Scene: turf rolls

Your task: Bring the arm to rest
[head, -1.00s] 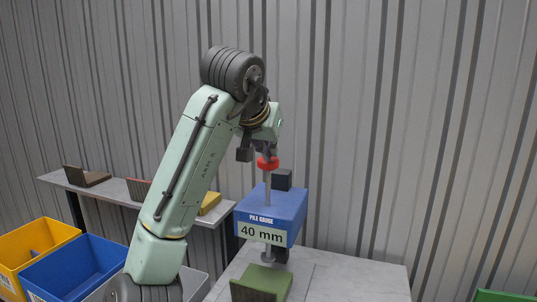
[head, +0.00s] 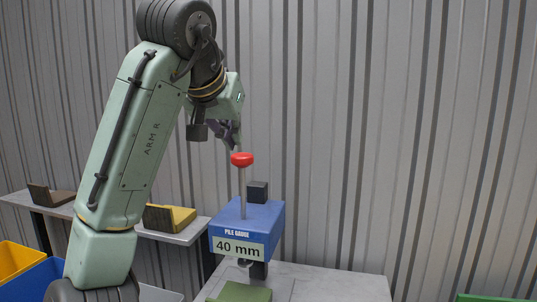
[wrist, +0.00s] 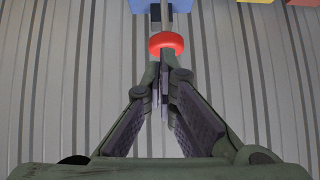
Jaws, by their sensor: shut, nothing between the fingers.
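My gripper (head: 234,142) is shut and empty, just above the red knob (head: 242,159) of the pile gauge (head: 262,214). A small gap shows between them in the head view. In the wrist view the closed fingers (wrist: 164,80) point towards the red knob (wrist: 166,42), which overlaps their tips in the picture. The gauge is a blue block labelled "PILE GAUGE 40 mm", with an upright rod under the knob. My arm is raised and bent at the left of the head view.
A green turf piece (head: 240,292) lies on the grey table (head: 335,283) below the gauge. Yellow (head: 18,260) and blue (head: 35,282) bins stand left. The table's right part is clear.

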